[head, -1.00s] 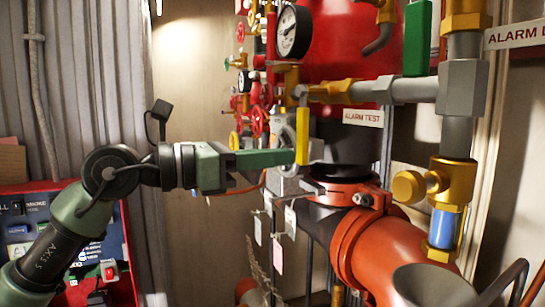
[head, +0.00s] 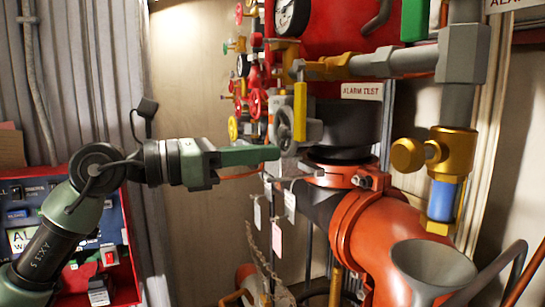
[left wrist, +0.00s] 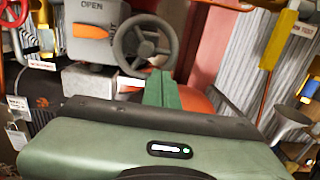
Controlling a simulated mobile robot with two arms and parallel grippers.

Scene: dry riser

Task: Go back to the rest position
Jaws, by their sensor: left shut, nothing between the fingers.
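My left gripper (head: 268,154) reaches in from the left in the head view, its green fingers closed together and empty. Its tip is near the grey handwheel (head: 284,131) and below the yellow lever (head: 300,110); I cannot tell from the head view if it touches. In the left wrist view the closed green fingers (left wrist: 158,88) point toward the grey handwheel (left wrist: 146,42) and the grey box marked OPEN (left wrist: 92,28), with the yellow lever (left wrist: 279,40) at upper right. My right gripper is not in view.
Orange pipe (head: 375,235) and a grey funnel (head: 432,268) stand at the right. A brass valve (head: 445,155) and the ALARM TEST label (head: 361,91) are above. Several red handwheels (head: 257,102) line the back. A red panel (head: 118,270) is at lower left, by my arm.

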